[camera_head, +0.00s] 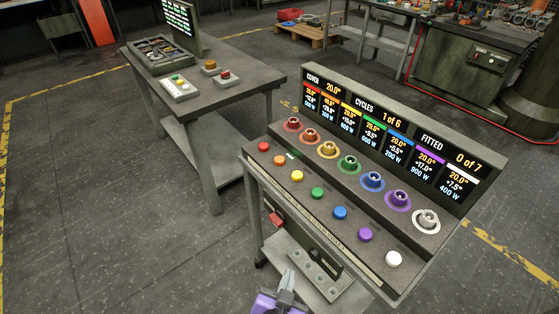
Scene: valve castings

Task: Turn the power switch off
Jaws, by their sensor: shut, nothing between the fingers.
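A small red block (276,219) sits on the front side of the near bench, below its top and toward the left. It looks like the power switch, but it is too small to tell its position. My gripper (287,281) shows at the bottom edge, grey and purple, with its fingers shut and empty. It is below the red block in the picture and apart from it. The rest of my arm is out of frame.
The near bench (404,276) carries a row of coloured caps, matching coloured sockets and a display panel (385,130). A dark box (326,262) is under its front edge. A second table (245,85) stands at the left. The floor (110,215) at left is clear.

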